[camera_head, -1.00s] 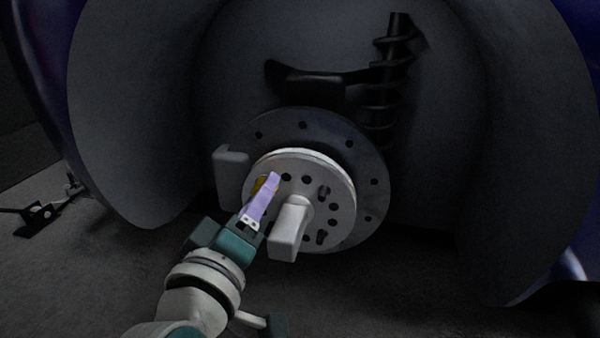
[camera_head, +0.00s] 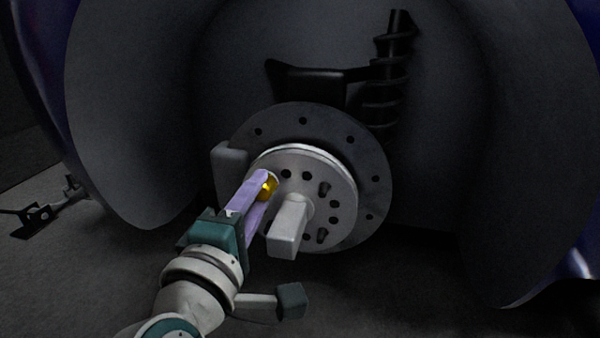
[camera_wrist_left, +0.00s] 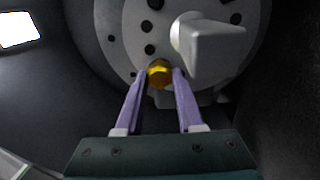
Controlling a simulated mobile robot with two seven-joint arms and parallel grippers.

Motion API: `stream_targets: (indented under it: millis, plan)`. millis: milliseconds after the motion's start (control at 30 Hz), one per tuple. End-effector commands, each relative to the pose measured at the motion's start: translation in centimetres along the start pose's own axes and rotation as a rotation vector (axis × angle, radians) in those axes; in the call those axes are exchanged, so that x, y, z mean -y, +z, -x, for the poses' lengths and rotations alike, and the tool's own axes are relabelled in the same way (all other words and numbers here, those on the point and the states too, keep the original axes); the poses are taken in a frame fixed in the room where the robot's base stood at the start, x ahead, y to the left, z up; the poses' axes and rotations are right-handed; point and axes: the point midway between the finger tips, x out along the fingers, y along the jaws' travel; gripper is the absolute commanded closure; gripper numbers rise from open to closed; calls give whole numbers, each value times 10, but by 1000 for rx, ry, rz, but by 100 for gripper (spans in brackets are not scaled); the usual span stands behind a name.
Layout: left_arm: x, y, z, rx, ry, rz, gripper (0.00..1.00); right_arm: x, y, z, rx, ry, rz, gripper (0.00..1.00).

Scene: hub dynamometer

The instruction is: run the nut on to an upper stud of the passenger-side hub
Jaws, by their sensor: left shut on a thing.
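The nut (camera_head: 268,186) is a yellow, gold-like piece at the upper left of the hub face. My left gripper (camera_head: 264,180) comes in from the lower left and is shut on the nut between its lilac fingers. In the left wrist view the nut (camera_wrist_left: 159,73) sits between the fingertips, in front of the hub face (camera_wrist_left: 130,40). The stud behind the nut is hidden. The hub (camera_head: 318,172) is a pale disc with dark holes. My right gripper is not in view.
A pale block-shaped shaft (camera_head: 289,228) sticks out of the hub centre, close right of my left fingers. A dark brake disc (camera_head: 375,170) and a grey caliper (camera_head: 228,170) sit behind. A coil spring strut (camera_head: 390,75) stands above. The wheel arch surrounds everything.

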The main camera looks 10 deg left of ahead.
Motion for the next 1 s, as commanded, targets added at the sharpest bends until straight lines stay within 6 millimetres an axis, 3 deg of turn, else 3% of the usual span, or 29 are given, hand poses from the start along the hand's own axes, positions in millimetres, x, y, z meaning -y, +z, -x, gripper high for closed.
stream_targets:
  millis: [267,367,500,633,767,967,1000]
  plan:
    - [-2,0,0,0,1,-33,100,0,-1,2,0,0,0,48]
    - [-4,0,0,0,-1,-222,100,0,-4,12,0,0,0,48]
    - [-4,0,-1,0,-1,-628,100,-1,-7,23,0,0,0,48]
    - [-2,0,-1,-1,1,-918,100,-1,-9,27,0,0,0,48]
    - [-1,0,-2,-1,3,-1044,100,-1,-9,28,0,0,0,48]
    - [-1,0,-2,-2,4,-1053,100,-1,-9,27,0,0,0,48]
    - [-1,0,-2,-2,4,-1052,61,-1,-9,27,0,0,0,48]
